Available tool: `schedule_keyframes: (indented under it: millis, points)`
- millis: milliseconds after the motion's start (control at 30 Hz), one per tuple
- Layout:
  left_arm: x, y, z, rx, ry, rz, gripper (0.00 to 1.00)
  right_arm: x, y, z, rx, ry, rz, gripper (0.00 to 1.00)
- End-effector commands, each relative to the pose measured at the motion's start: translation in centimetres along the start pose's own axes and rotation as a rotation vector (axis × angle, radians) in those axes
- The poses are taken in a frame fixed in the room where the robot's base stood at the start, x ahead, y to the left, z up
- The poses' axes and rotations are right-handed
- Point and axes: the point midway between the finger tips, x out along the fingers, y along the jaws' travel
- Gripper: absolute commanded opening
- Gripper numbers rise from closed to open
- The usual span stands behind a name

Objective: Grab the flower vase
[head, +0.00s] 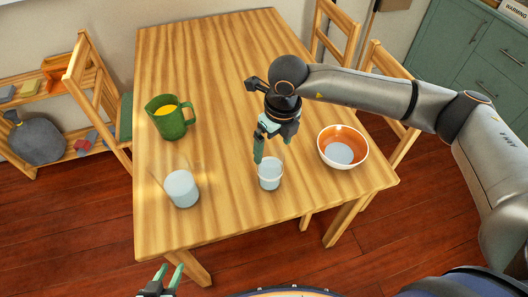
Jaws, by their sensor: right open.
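No vase with flowers shows in the head view. A clear glass vessel with pale liquid (182,188) stands near the table's front left corner. A smaller clear glass (270,174) stands upright to its right. I cannot tell if either is the vase. My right gripper (262,150) points down, open, with one finger at the smaller glass's rim. Whether it touches the glass, and where the other finger lies, is unclear. My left gripper (170,273) is open and empty at the bottom edge, in front of the table.
A green jug (171,121) with yellow contents stands behind the left glass vessel. An orange-and-white bowl (342,147) is right of the smaller glass. The wooden table's (210,60) far half is clear. Chairs stand at both sides.

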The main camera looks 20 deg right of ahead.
Motion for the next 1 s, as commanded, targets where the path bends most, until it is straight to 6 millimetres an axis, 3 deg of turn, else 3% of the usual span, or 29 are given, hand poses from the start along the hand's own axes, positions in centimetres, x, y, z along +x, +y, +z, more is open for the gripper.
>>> schedule_keyframes:
  millis: [133, 333, 633, 1000]
  points:
    - [-0.3, 0.1, 0.4, -0.002, -0.011, 0.001, 0.39, 0.9, -0.3, 0.0, 0.003, 0.002, -0.013, 1.0]
    - [-0.8, 0.4, 1.1, -0.005, -0.031, 0.004, 0.39, 4.3, -0.3, 0.0, 0.002, 0.003, -0.011, 1.0]
    - [-0.9, 0.4, 0.9, -0.005, -0.03, 0.005, 0.39, 7.0, -0.3, 0.0, 0.0, 0.001, -0.01, 1.0]
    - [-0.9, 0.4, 0.5, -0.004, -0.025, 0.005, 0.39, 12.1, -0.3, 0.1, 0.0, -0.001, -0.01, 1.0]
